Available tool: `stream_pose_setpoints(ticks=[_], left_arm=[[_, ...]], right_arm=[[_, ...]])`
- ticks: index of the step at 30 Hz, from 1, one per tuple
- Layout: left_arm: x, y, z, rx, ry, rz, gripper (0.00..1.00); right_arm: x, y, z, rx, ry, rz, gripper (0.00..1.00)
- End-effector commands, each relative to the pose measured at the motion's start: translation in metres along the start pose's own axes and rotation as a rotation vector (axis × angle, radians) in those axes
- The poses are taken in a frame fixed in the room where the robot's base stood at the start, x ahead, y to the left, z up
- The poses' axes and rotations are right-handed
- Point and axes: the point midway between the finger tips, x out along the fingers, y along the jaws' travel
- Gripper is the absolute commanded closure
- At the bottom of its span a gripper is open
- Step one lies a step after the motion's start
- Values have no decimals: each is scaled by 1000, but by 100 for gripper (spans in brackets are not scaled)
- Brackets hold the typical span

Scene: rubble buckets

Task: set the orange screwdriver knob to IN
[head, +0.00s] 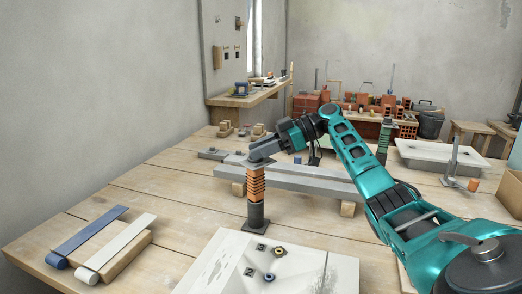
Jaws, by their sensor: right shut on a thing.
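The orange screwdriver knob (256,184) looks like an upright orange ribbed handle with dark bands, on a dark square base (256,216). It stands at the back edge of a white panel, left of the picture's middle. My right gripper (262,158) comes down on its top from the right and is shut on it; the fingertips hide the top. I cannot read any IN mark or tell the knob's setting. My left gripper is not in view.
Grey metal bars (310,184) lie behind the orange handle. A board with blue and white straps (122,258) lies at left. Bare wooden tabletop (175,205) lies between.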

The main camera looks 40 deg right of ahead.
Motion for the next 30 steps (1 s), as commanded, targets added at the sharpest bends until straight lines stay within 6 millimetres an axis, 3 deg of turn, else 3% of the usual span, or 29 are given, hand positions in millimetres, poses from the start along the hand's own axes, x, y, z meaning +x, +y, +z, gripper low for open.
stream_pose_setpoints(ticks=[15,30], left_arm=[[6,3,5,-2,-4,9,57],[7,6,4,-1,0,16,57]], right_arm=[[1,3,2,-62,-1,-163,98],[1,3,3,-79,-7,-206,98]])
